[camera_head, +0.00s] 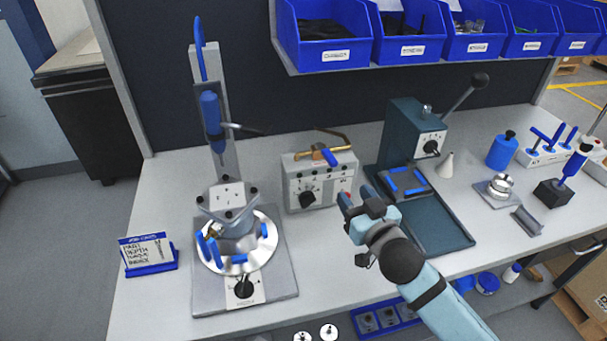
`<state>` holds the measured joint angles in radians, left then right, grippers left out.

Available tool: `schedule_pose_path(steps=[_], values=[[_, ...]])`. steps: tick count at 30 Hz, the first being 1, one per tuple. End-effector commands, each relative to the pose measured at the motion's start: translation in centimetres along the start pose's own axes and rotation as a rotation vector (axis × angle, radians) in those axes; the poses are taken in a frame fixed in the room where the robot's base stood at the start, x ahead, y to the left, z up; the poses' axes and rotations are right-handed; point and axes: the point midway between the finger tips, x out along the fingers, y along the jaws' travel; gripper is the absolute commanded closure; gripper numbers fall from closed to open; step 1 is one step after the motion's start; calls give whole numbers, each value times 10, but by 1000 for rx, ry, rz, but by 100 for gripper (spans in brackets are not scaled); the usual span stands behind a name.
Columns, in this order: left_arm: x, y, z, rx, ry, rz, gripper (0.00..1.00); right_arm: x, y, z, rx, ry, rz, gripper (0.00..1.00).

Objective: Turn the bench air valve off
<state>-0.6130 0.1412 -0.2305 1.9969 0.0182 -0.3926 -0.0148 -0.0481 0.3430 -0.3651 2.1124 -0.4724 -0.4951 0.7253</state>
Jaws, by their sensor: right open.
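A grey control box (325,187) stands near the middle of the bench. A brass valve (316,154) with a short blue handle (329,157) and a bent brass pipe sits on top of it. A black knob (307,199) is on the box's front. My right gripper (356,197) is just right of the box's front corner, below and to the right of the blue handle and apart from it. It is open, with nothing seen between its fingers. My left gripper is not in view.
A blue-handled press with a round fixture (237,242) stands left of the box. A dark green press (405,135) and its tray (435,225) are close on the right. Blue bins (325,45) hang above. Bare bench top lies in front of the box.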

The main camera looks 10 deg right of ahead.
Motion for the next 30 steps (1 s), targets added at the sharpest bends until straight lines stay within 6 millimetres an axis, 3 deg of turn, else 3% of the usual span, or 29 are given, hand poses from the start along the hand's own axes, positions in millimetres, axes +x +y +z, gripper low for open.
schedule_pose_path(steps=[5,21,30], values=[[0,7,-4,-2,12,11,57,2,4,-4,7,13,17,54],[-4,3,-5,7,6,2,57,106,6,-6,6,12,16,54],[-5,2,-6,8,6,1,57,132,6,-4,8,10,16,54]])
